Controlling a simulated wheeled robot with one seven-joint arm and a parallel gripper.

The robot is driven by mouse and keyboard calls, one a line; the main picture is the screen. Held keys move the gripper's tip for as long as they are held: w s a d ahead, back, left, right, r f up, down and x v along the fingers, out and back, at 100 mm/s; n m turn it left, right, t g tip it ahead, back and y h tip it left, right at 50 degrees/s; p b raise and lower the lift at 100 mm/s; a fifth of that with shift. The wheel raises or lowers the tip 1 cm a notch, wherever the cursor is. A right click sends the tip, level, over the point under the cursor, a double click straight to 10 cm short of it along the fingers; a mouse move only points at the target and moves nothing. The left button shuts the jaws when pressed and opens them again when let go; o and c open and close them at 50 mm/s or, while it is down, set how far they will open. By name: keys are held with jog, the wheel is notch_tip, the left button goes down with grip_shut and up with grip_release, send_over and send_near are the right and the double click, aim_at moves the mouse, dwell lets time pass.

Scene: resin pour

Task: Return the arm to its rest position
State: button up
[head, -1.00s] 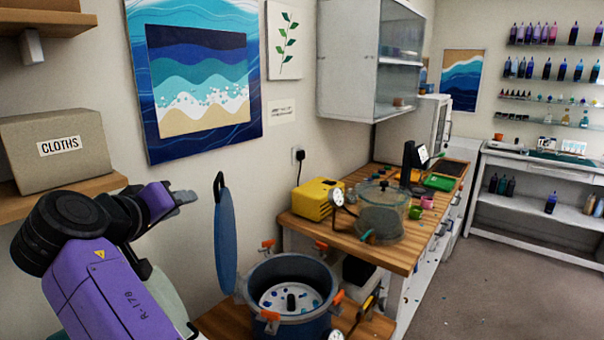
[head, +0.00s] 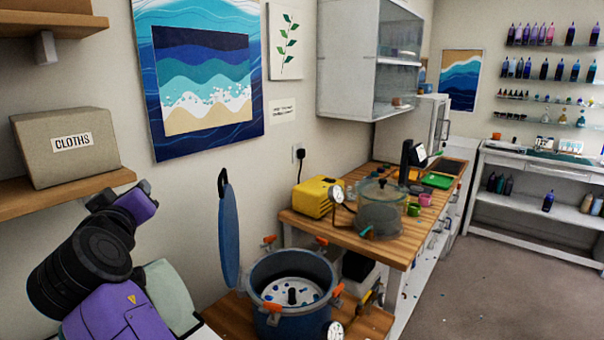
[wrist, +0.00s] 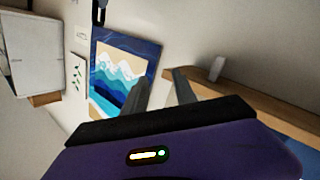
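My purple and black arm (head: 95,265) is folded at the lower left of the head view, in front of the wall and below the box of cloths. My gripper's fingers are hidden in the head view. In the wrist view my gripper (wrist: 160,86) shows two grey fingers standing apart with bare wall between them, so it is open and empty. It points toward the wall, with the wave painting and a wooden shelf beyond it.
The cloths box (head: 68,147) stands on a wooden shelf (head: 70,195) close above my arm. An open blue pressure pot (head: 290,317) with a raised lid (head: 229,235) stands to the right. A workbench (head: 390,251) holds a yellow device (head: 318,196) and a clear chamber (head: 381,212).

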jog(key=s+d+f+m+t+y, duration=0.1)
jog(key=s+d+f+y, duration=0.1)
jog(key=s+d+f, duration=0.8)
jog(key=s+d+f+m+y, duration=0.1)
jog(key=s+d+f, duration=0.5)
jog(key=d+f, duration=0.75)
jog(key=s+d+f+m+h, duration=0.1)
jog(key=s+d+m+h, duration=0.1)
jog(key=s+d, duration=0.7)
jog(key=s+d+f+m+g+h, duration=0.1)
jog(key=s+d+f+m+h, duration=0.1)
jog(key=s+d, duration=0.7)
jog(key=s+d+f+m+g+h, duration=0.1)
jog(key=s+d+f+m+h, duration=0.1)
jog(key=s+d, duration=0.7)
jog(key=s+m+h, duration=0.1)
jog(key=s+h, duration=0.1)
jog(key=s, duration=0.4)
jog(key=shift+s+d+f+m+h, duration=0.25)
jog(key=shift+s+d+m+h, duration=0.05)
jog(key=shift+d+h, duration=0.1)
